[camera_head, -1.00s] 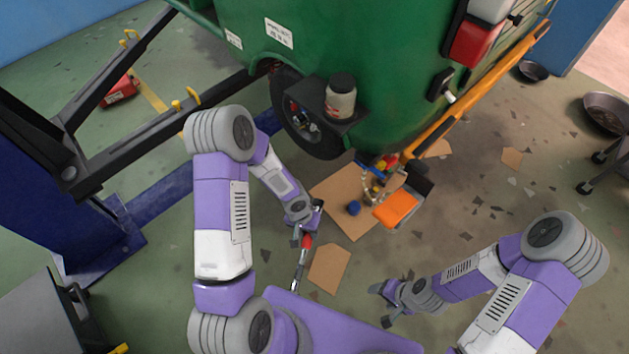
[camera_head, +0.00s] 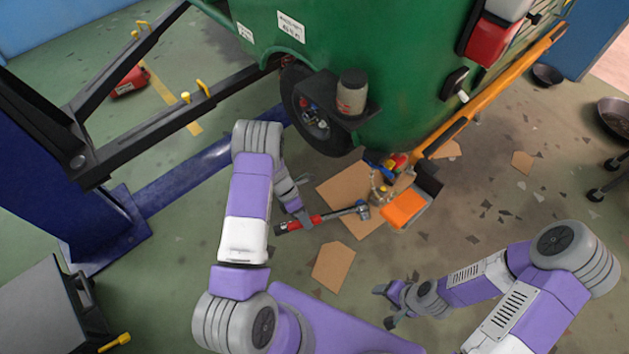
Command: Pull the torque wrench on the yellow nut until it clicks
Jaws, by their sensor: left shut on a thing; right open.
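The torque wrench (camera_head: 317,218) has a black and red handle and a metal shaft. My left gripper (camera_head: 302,217) is shut on its handle. The wrench points right, across the cardboard. My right gripper (camera_head: 384,304) is open and empty, low over the floor at the right.
A cardboard sheet (camera_head: 343,187) lies by the wheel, with an orange-topped box (camera_head: 403,208) and small coloured parts at its right. A jar (camera_head: 352,91) stands on a dark shelf above the wheel. A blue lift post (camera_head: 60,190) stands at the left.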

